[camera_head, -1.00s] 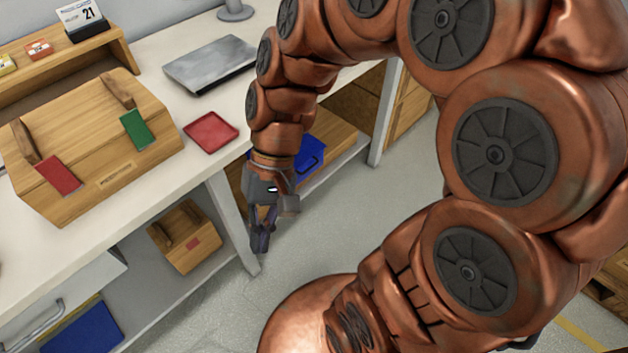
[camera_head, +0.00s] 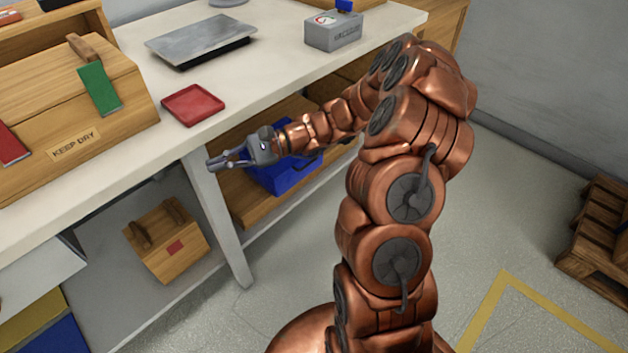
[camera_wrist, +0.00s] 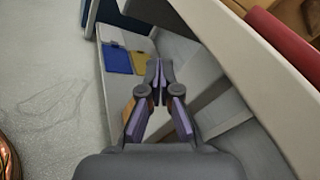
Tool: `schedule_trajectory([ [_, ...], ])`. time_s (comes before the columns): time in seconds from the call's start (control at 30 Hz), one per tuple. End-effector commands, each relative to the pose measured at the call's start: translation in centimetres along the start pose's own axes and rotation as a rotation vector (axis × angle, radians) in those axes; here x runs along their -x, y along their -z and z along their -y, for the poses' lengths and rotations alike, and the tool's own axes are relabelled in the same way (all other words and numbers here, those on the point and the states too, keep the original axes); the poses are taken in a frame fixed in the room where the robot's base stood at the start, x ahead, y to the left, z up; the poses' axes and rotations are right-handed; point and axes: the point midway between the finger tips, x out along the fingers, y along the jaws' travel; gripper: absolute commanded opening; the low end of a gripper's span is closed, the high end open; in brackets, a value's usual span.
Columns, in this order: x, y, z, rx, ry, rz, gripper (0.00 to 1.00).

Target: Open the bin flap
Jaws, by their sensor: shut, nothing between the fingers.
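No part is plainly a bin flap. A wooden box (camera_head: 45,95) with a sloped front, a "KEEP DRY" label (camera_head: 75,144), a green tab (camera_head: 98,89) and a red tab (camera_head: 10,146) stands on the bench at the left. A smaller wooden box (camera_head: 165,240) with a red patch sits on the lower shelf. A blue bin (camera_head: 287,176) stands under the bench, partly hidden behind my arm. My gripper (camera_head: 212,163) is shut and empty, pointing left near the bench's front edge. In the wrist view its fingertips (camera_wrist: 158,66) meet, in front of the bench leg and shelf.
The white bench (camera_head: 300,75) holds a red tray (camera_head: 194,104), a grey flat plate (camera_head: 201,38) and a grey box (camera_head: 334,31). A bench leg (camera_head: 222,225) stands below my gripper. Pallets (camera_head: 600,230) lie at the right. The floor between is clear.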

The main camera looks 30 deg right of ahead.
Motion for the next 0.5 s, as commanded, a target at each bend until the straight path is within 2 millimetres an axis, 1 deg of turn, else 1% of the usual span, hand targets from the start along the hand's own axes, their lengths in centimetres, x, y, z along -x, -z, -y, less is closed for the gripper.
schedule_trajectory([
  [0.03,1.1,3.2,-0.1,-0.037,0.066,-0.001,0.0],
  [0.07,1.8,4.5,0.2,-0.054,0.104,-0.003,0.0],
  [0.1,2.8,6.3,0.4,-0.08,0.154,-0.005,0.0],
  [0.17,4.3,9.0,0.8,-0.113,0.229,-0.012,0.0],
  [0.2,5.5,10.8,0.9,-0.137,0.282,-0.016,0.0],
  [0.27,7.3,13.7,0.9,-0.173,0.357,-0.025,0.0],
  [0.3,8.6,15.5,0.8,-0.197,0.408,-0.031,0.0],
  [0.37,10.7,18.5,0.3,-0.234,0.486,-0.042,0.0],
  [0.4,12.1,20.4,0.0,-0.256,0.535,-0.051,0.0],
  [0.47,14.4,23.4,-0.8,-0.291,0.612,-0.067,0.0],
  [0.5,16.0,25.3,-1.4,-0.311,0.663,-0.079,0.0],
])
